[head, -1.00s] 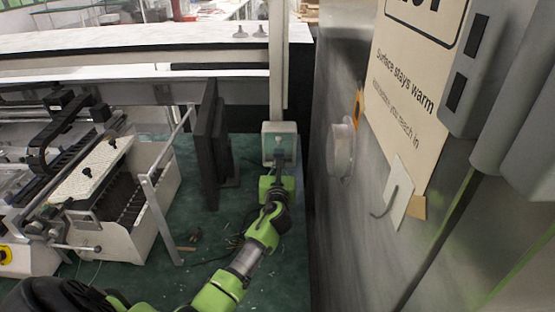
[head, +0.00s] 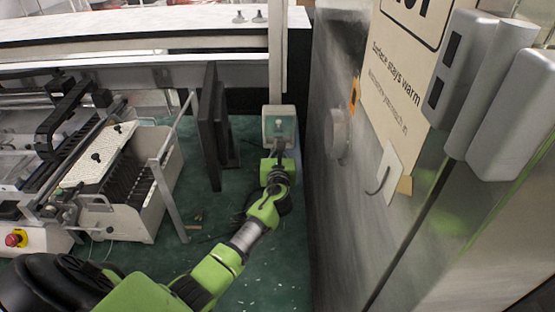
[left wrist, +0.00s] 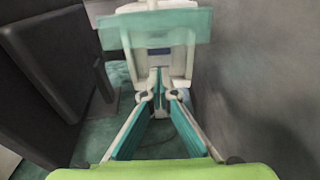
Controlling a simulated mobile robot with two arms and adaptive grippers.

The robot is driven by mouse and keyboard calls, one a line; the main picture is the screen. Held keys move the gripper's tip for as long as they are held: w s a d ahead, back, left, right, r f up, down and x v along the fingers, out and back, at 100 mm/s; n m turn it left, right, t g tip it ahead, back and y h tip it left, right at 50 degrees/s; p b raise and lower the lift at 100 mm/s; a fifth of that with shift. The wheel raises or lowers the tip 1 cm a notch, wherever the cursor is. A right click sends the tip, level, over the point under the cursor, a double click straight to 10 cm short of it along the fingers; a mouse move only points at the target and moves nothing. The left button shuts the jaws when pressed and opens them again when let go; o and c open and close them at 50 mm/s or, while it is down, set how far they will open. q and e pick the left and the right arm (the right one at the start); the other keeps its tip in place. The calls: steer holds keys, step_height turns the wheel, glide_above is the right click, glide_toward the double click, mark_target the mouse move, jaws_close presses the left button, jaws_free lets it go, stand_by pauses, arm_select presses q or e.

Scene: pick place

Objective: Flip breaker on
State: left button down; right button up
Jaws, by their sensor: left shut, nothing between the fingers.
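Contact is unclear. My right gripper is not in view.
A metal cabinet wall (head: 345,200) with a warm-surface sign (head: 395,75) stands close on the right. Dark upright panels (head: 210,130) stand left of the box. Machinery with a white bin (head: 135,215) is further left. Green floor lies between.

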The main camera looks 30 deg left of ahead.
arm_select(q)
steer(key=v, duration=1)
steer(key=shift+r, duration=0.15)
steer(key=shift+s, duration=0.15)
